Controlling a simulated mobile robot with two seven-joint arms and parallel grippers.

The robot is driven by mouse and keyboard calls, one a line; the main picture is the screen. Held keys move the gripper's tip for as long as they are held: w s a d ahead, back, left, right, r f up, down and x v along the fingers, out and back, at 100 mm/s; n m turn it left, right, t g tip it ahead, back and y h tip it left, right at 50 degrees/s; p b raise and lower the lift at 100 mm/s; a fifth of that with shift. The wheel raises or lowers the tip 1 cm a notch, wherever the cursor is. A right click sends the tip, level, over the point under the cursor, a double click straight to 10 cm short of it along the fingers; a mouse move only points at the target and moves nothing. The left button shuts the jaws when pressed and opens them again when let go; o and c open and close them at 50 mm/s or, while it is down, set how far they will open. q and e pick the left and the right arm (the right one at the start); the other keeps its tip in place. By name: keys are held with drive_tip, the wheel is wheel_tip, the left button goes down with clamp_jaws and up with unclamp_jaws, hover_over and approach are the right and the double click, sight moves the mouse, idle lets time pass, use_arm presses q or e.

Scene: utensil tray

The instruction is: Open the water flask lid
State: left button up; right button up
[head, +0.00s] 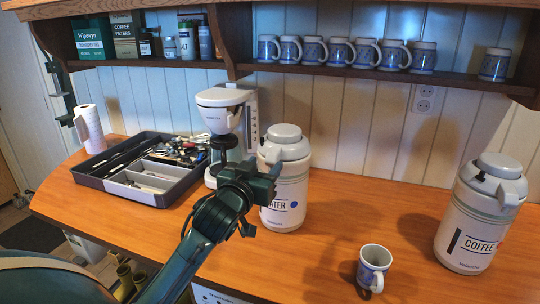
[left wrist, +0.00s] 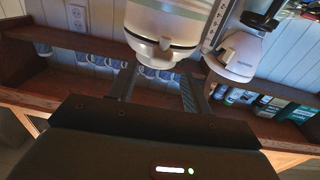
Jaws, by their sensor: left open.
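The water flask (head: 290,190) is a white pump flask with a "WATER" label and a blue dot, upright on the wooden counter. Its grey lid (head: 285,140) sits down on top and looks closed. In the left wrist view, which is turned upside down, the flask's top (left wrist: 165,50) shows just beyond the fingers. My left gripper (head: 268,178) is open and empty, in front of the flask's upper left side and partly covering it. The left wrist view shows its two fingers (left wrist: 157,88) apart with nothing between them. My right gripper is not in view.
A white coffee machine (head: 225,110) stands close left of the flask. A utensil tray (head: 150,196) lies further left. A coffee flask (head: 475,225) and a mug (head: 373,268) stand right. A shelf (head: 360,75) with several mugs hangs above.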

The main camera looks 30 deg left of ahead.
sight(270, 159)
use_arm(q)
drive_tip(key=shift+w+a, duration=0.2)
drive_tip(key=shift+w, duration=0.85)
drive_tip(key=shift+w+a, duration=0.15)
drive_tip(key=shift+w, duration=0.85)
drive_tip(key=shift+c, duration=0.2)
clamp_jaws()
